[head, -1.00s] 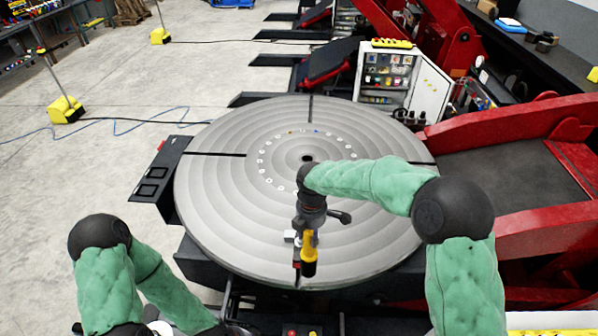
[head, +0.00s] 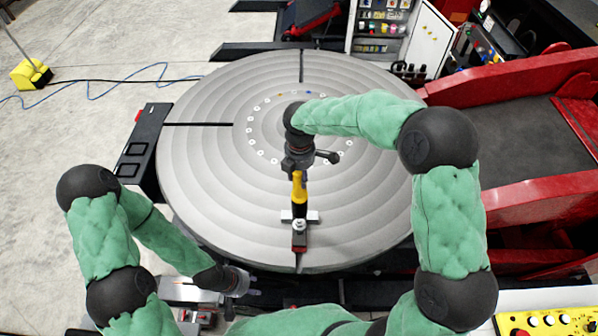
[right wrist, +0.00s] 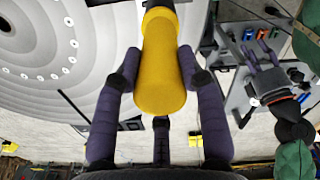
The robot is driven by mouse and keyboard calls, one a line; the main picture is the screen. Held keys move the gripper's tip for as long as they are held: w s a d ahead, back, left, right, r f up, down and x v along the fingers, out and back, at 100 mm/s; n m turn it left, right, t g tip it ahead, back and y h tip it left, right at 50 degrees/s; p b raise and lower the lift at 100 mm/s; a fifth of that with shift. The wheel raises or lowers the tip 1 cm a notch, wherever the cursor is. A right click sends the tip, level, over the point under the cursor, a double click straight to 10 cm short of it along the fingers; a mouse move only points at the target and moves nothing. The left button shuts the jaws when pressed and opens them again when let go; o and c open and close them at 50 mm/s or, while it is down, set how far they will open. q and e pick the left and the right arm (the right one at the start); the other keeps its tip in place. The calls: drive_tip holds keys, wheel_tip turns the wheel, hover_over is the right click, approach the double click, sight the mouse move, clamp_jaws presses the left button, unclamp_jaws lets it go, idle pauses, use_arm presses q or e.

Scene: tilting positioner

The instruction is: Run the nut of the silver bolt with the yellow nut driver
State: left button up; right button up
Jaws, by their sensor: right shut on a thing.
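My right gripper (head: 298,173) is shut on the yellow nut driver (head: 298,188). Its fingers close around the thick yellow handle (right wrist: 160,75) in the right wrist view. The driver's dark lower end points toward a small silver-and-dark fixture (head: 299,240) near the turntable's front edge. A small silver round piece, apparently the silver bolt (head: 299,225), shows there just below the driver. I cannot tell whether the driver touches its nut. My left gripper (head: 240,281) is empty, its fingers apart, beyond the turntable's front left edge; it also shows in the right wrist view (right wrist: 260,56).
The large grey round turntable (head: 210,180) has slots and a ring of small pale holes or bolts. A black control box (head: 143,150) sits at its left. Red machine arms (head: 520,85) stand at the right. A yellow button panel (head: 550,324) is at the lower right.

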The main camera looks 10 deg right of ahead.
drive_tip(key=shift+r, duration=0.1)
drive_tip(key=shift+f+b, duration=1.5)
drive_tip(key=shift+f, duration=0.95)
drive_tip(key=shift+r+n, duration=0.1)
drive_tip(key=shift+n, duration=0.2)
drive_tip(key=shift+n+p, duration=1.15)
drive_tip(key=shift+n, duration=0.65)
drive_tip(key=shift+n+p, duration=0.45)
drive_tip(key=shift+n, duration=0.45)
